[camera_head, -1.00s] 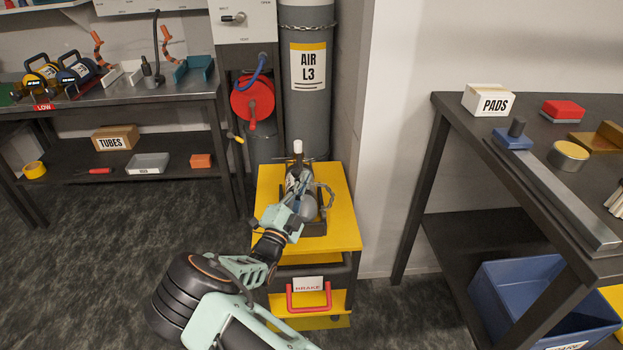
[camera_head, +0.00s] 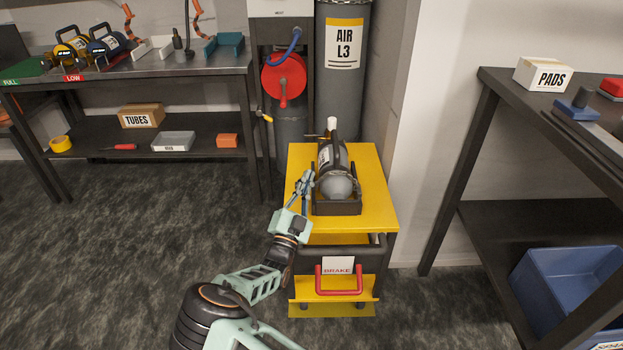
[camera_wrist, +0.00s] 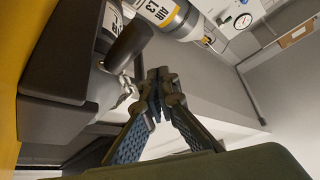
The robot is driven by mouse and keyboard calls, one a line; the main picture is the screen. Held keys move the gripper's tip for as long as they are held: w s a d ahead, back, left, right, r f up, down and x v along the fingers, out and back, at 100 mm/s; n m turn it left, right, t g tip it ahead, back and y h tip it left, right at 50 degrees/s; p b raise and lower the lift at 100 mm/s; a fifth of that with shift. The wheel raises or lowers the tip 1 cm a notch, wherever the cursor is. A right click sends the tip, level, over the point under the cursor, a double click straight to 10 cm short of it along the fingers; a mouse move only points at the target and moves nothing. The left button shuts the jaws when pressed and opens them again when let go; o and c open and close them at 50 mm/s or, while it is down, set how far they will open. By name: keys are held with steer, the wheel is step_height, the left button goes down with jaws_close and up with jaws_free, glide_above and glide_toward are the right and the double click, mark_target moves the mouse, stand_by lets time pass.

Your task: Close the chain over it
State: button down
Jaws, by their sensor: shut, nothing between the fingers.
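A small grey cylinder (camera_head: 337,184) with a dark handle and white top lies in a dark cradle (camera_head: 338,208) on the yellow cart (camera_head: 375,190). Upright dark posts stand at the cradle's sides. In the wrist view, a short pale metal chain (camera_wrist: 127,90) hangs beside a dark post (camera_wrist: 129,45); I cannot tell where its ends are fastened. In the head view the chain is not clear. My gripper (camera_head: 306,179) is at the cradle's left side, near the left post. In the wrist view its fingertips (camera_wrist: 162,80) are together and empty, apart from the chain.
The cart has a red handle (camera_head: 339,282) below a BRAKE label (camera_head: 338,265). A tall AIR L3 cylinder (camera_head: 341,90) and a red hose reel (camera_head: 284,76) stand behind it. A metal bench (camera_head: 215,66) is at left, a dark table (camera_head: 497,82) at right. Floor left of the cart is clear.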

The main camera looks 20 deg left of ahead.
steer(key=shift+s+a+f+b, duration=0.1)
steer(key=shift+a+f+b, duration=0.2)
steer(key=shift+f, duration=0.35)
